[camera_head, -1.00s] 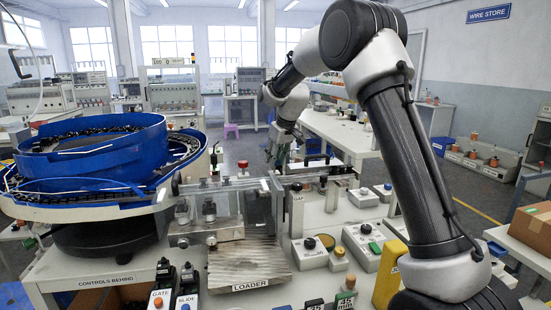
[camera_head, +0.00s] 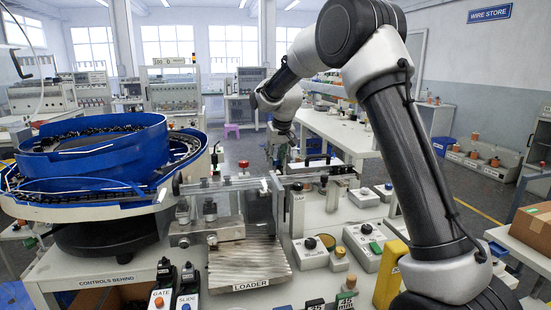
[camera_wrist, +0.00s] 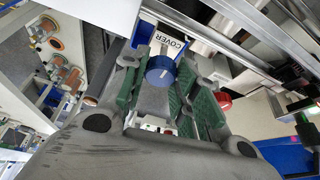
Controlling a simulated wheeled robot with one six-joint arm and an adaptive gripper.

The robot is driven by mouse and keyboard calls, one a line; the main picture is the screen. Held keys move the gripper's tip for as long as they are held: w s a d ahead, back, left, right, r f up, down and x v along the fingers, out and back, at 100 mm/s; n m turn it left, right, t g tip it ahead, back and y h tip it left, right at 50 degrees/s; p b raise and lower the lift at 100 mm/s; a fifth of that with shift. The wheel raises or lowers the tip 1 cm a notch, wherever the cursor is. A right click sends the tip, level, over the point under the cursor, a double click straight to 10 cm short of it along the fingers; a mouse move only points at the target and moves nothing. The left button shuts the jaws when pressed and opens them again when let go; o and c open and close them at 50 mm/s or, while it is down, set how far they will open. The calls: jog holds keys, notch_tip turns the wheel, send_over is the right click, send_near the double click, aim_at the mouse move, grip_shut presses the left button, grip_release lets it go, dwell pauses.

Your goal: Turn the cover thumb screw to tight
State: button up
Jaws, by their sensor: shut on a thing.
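In the wrist view, the cover thumb screw (camera_wrist: 161,69) is a round blue knob with a short white line on its face. A label reading COVER (camera_wrist: 170,41) sits just above it. My gripper (camera_wrist: 158,80) has its green-padded fingers on either side of the knob and is shut on it. In the head view, my gripper (camera_head: 279,152) points down behind the clear guard and rail.
A metal rail (camera_head: 320,176) runs across in front of my gripper. A red knob (camera_head: 243,164) stands to its left and shows close beside my fingers in the wrist view (camera_wrist: 223,103). The blue bowl feeder (camera_head: 95,150) fills the left, and control boxes (camera_head: 365,240) stand at right.

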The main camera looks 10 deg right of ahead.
jog(key=o, duration=0.7)
jog(key=shift+o, duration=0.2)
jog(key=v, duration=1.2)
jog(key=s+f+g, duration=0.1)
jog(key=s+f, duration=0.3)
jog(key=f, duration=0.1)
jog(key=s+d, duration=0.4)
jog(key=s, duration=0.9)
jog(key=s+d+m, duration=0.1)
jog(key=s+d, duration=0.4)
jog(key=s, duration=0.8)
jog(key=s+d+t, duration=0.1)
jog(key=s+d, duration=0.4)
jog(key=s, duration=0.8)
jog(key=shift+r+m+h, duration=0.25)
jog(key=shift+m+h, duration=0.05)
